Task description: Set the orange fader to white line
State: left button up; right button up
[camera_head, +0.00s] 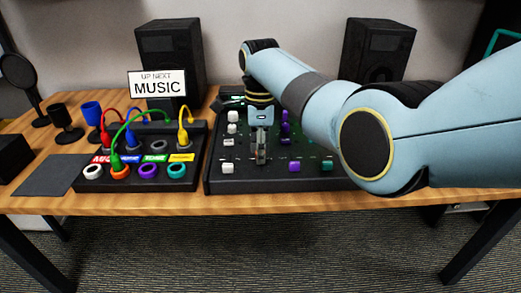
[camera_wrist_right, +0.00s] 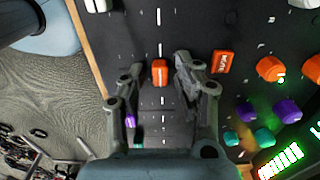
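The orange fader (camera_wrist_right: 160,72) shows in the right wrist view as a small cap on the dark mixer (camera_wrist_right: 110,28). It sits between the two fingers of my right gripper (camera_wrist_right: 160,68), with a gap on each side. The gripper is open and points down over the mixer. In the head view my right gripper (camera_head: 260,158) is over the left-middle part of the mixer (camera_head: 215,150), where it hides the orange fader. White marks (camera_wrist_right: 158,16) lie in line with the fader. I cannot tell which one is the target line. My left gripper is not in view.
Orange, purple and teal knobs and a labelled orange button (camera_wrist_right: 221,62) sit beside the right finger. White fader caps (camera_head: 228,168) are left of the gripper in the head view. A patch box (camera_head: 190,183) with coloured cables stands left of the mixer.

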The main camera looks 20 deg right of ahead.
jog(key=shift+o, duration=0.2)
jog(key=shift+r, duration=0.15)
notch_tip(320, 180, up, 12)
jog(key=shift+f, duration=0.2)
dwell(0.5)
